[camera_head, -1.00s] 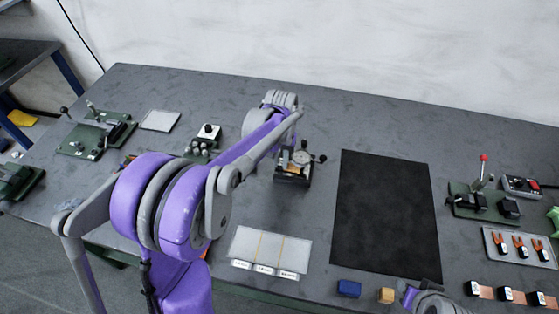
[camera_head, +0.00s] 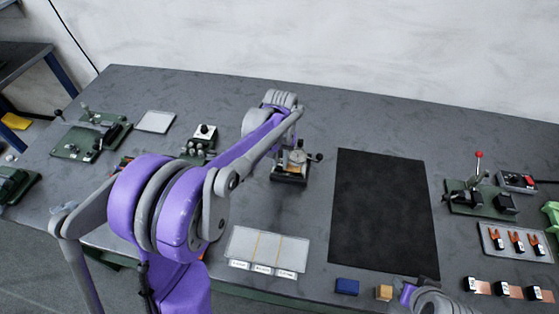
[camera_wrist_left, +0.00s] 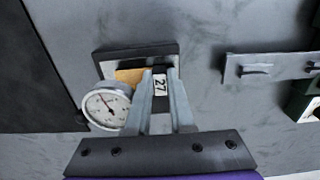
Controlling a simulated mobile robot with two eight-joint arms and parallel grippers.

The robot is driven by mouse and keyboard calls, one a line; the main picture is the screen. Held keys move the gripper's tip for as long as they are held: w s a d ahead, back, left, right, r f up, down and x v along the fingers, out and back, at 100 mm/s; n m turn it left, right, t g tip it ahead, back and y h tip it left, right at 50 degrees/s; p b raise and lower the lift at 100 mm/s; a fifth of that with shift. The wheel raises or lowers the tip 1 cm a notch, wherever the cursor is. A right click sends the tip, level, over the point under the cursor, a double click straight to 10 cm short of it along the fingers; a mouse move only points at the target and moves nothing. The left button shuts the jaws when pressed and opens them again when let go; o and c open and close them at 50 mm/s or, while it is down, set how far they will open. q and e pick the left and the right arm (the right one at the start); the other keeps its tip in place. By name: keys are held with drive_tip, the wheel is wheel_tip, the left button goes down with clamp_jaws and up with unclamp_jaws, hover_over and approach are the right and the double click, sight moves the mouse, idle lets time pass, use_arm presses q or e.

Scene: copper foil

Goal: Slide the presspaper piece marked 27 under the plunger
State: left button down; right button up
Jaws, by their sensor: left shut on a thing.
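The white label marked 27 (camera_wrist_left: 160,85) shows between my left gripper's fingers (camera_wrist_left: 160,76) in the left wrist view; the gripper is shut on this piece. A tan patch (camera_wrist_left: 128,76) lies just left of the fingers; I cannot tell whether it belongs to the same piece. The dial gauge (camera_wrist_left: 106,107) stands left of the fingers over a dark base (camera_wrist_left: 105,58). The gauge also shows in the head view (camera_head: 298,157). The plunger's contact is not clear. In the head view my left arm hides the fingertips. My right gripper's jaws are out of view.
A clear tray with several labelled sections (camera_head: 268,249) lies in front of the gauge. A black mat (camera_head: 382,215) lies to its right. Blue (camera_head: 347,287) and tan (camera_head: 384,293) blocks sit near the front edge. A green-based lever press (camera_head: 480,195) stands far right.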

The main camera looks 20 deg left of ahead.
sight(281, 164)
use_arm(q)
drive_tip(key=shift+d, duration=0.15)
drive_tip(key=c, duration=1.1)
unclamp_jaws()
drive_tip(key=shift+r, duration=0.1)
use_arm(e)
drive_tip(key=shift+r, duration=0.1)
use_arm(q)
drive_tip(key=shift+w+d+r+p, duration=0.1)
drive_tip(key=shift+r+p, duration=0.55)
drive_tip(key=shift+r, duration=0.8)
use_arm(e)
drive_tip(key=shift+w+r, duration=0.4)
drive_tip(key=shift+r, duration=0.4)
use_arm(q)
drive_tip(key=o, duration=0.4)
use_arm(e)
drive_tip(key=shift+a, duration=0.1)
use_arm(q)
drive_tip(key=shift+o, duration=0.2)
